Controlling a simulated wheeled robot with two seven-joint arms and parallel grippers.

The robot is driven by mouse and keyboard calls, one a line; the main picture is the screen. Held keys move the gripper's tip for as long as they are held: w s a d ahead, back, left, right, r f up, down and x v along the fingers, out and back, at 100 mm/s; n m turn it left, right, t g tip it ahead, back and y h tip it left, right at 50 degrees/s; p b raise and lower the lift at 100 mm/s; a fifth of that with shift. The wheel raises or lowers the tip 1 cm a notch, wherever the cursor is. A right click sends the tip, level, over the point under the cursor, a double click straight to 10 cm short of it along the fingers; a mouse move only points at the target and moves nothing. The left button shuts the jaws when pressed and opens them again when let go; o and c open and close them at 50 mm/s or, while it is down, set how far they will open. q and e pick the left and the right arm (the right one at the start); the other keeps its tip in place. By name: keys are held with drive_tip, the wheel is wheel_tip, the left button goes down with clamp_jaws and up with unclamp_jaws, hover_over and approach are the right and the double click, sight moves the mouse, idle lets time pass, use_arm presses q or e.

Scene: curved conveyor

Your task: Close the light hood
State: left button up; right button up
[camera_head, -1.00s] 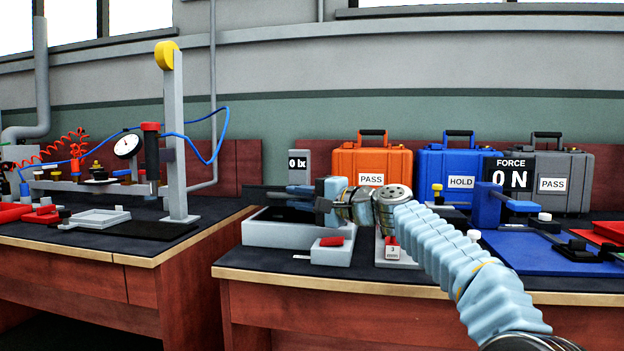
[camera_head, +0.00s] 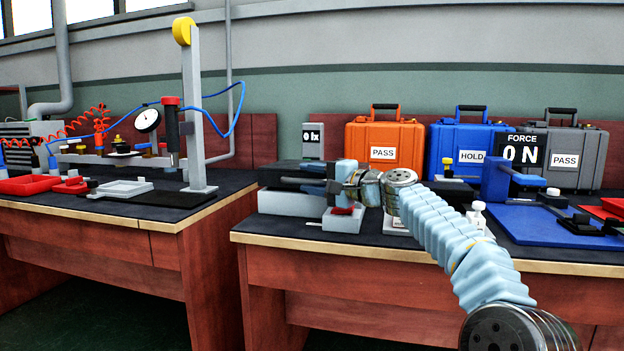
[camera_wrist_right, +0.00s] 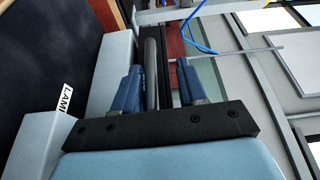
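The light hood is a low grey box (camera_head: 285,203) with a dark lid (camera_head: 290,174) on the right-hand bench. The lid lies low over the box and looks shut or nearly so; any small gap is hidden. My right gripper (camera_head: 325,183) is at the lid's right front end. In the right wrist view its two blue fingers (camera_wrist_right: 160,85) stand apart, with a grey bar (camera_wrist_right: 151,70) and a dark lid edge (camera_wrist_right: 173,75) showing between or beyond them. Contact cannot be told. My left gripper is not in view.
A meter reading 0 lx (camera_head: 313,141) stands behind the hood. A small grey block with a red button (camera_head: 343,218) is in front. Orange (camera_head: 384,145), blue (camera_head: 455,150) and grey (camera_head: 575,160) cases stand behind. A second bench (camera_head: 110,240) is at left.

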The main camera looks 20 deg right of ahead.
drive_tip(key=b+v, duration=0.2)
drive_tip(key=v, duration=1.2)
